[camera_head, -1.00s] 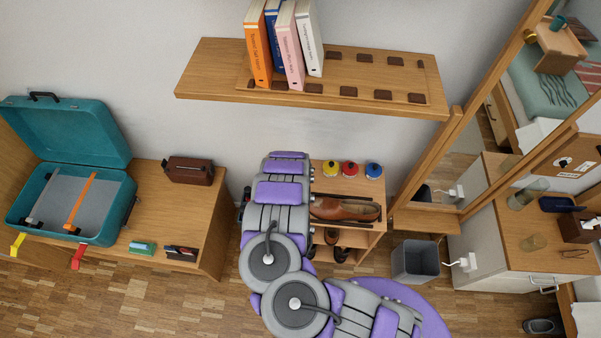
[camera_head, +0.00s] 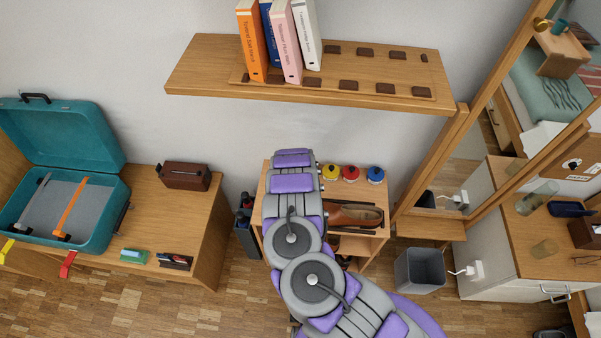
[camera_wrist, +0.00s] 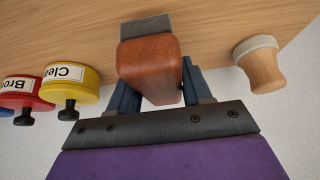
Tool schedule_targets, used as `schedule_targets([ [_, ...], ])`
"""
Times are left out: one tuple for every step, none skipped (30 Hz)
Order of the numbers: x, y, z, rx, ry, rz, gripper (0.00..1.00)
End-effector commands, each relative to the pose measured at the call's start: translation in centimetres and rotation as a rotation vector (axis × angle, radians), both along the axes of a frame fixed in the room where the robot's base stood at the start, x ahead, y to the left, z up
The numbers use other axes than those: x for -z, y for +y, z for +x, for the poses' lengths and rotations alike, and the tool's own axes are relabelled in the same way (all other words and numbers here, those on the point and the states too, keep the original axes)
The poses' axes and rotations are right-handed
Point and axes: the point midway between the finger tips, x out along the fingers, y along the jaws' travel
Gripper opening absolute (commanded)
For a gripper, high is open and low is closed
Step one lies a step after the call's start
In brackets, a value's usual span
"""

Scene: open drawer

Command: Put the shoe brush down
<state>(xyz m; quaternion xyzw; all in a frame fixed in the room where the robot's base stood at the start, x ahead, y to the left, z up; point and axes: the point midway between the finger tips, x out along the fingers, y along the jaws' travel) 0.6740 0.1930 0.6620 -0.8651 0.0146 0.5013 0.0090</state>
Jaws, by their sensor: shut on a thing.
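In the wrist view, my gripper (camera_wrist: 160,92) is shut on the shoe brush (camera_wrist: 148,62), a brown wooden block with a grey bristle face. The bristles face the light wooden top of the shoe rack (camera_wrist: 60,25). I cannot tell whether they touch it. In the head view, my arm covers the gripper and the brush, over the left part of the rack (camera_head: 371,245). Yellow (camera_head: 331,172), red (camera_head: 351,173) and blue (camera_head: 376,174) polish tins stand at the rack's back right.
A small wooden piece with a pale rim (camera_wrist: 262,68) stands beside the brush in the wrist view. A brown shoe (camera_head: 352,216) lies in the rack. The wall shelf with books (camera_head: 300,98) hangs above. A grey bin (camera_head: 419,269) stands right of the rack.

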Motion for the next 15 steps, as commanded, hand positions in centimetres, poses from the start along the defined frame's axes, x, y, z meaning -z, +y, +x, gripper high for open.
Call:
schedule_targets([
  [0.16,-0.03,0.04,0.000,0.000,0.000,0.16],
  [0.17,0.01,0.05,0.000,0.000,0.000,0.16],
  [0.14,0.06,0.05,0.000,0.000,0.000,0.16],
  [0.12,0.09,0.03,0.000,0.000,-0.001,0.16],
  [0.12,0.12,0.03,0.000,0.000,-0.001,0.16],
  [0.14,0.16,0.03,0.000,0.000,-0.001,0.16],
  [0.15,0.17,0.03,0.000,0.000,-0.002,0.16],
  [0.18,0.19,0.03,-0.001,0.000,-0.003,0.16],
  [0.27,0.19,0.04,0.000,0.000,-0.004,0.16],
  [0.36,0.18,0.04,0.000,0.000,-0.004,0.16],
  [0.46,0.16,0.04,0.000,0.000,-0.004,0.16],
  [0.58,0.15,0.04,0.000,0.000,-0.004,0.16],
  [0.66,0.14,0.04,0.000,0.000,-0.004,0.16],
  [0.75,0.13,0.03,0.000,0.001,-0.004,0.16],
  [0.81,0.13,0.02,0.000,0.001,-0.004,0.50],
])
